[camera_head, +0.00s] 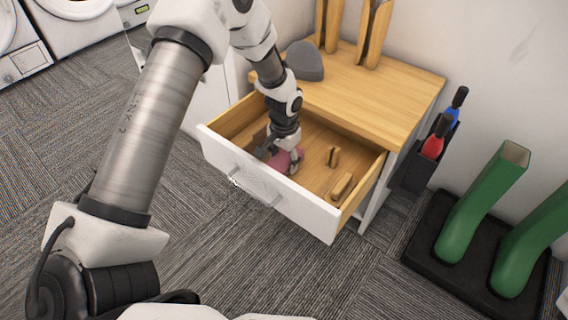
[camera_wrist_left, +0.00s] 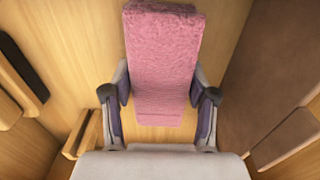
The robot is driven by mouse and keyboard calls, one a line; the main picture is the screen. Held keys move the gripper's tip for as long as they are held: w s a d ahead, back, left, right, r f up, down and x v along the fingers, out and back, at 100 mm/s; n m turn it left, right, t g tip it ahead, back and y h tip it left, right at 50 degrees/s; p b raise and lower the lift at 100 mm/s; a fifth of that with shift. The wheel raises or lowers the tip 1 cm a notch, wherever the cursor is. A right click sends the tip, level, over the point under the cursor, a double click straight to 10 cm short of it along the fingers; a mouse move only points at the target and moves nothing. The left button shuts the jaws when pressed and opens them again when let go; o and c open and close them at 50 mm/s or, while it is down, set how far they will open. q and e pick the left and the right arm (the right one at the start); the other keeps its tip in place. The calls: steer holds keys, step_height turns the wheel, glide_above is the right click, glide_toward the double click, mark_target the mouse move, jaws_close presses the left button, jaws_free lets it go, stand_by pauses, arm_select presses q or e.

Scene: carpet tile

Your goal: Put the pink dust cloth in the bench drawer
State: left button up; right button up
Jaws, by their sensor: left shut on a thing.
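The pink dust cloth (camera_head: 288,160) is low inside the open bench drawer (camera_head: 265,184). In the left wrist view the cloth (camera_wrist_left: 163,60) is a fuzzy folded strip between the two fingers. My left gripper (camera_head: 281,160) reaches down into the drawer and is shut on the cloth. It also shows in the left wrist view (camera_wrist_left: 160,100). The drawer is pulled out from the wooden bench (camera_head: 375,95) and has a white front. Whether the cloth touches the drawer floor is hard to tell. My right gripper is not in view.
Small wooden pieces (camera_head: 341,185) lie in the drawer right of the cloth. A grey rounded object (camera_head: 305,61) and wooden items stand on the bench top. A dark holder (camera_head: 412,168) with red and blue tools hangs at its side. Green boots (camera_head: 483,205) stand on a black tray at right.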

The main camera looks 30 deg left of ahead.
mark_target(284, 157)
arm_select(q)
steer(key=shift+r, duration=0.1)
steer(key=o, duration=1.1)
step_height(284, 157, up, 12)
steer(key=p, duration=0.6)
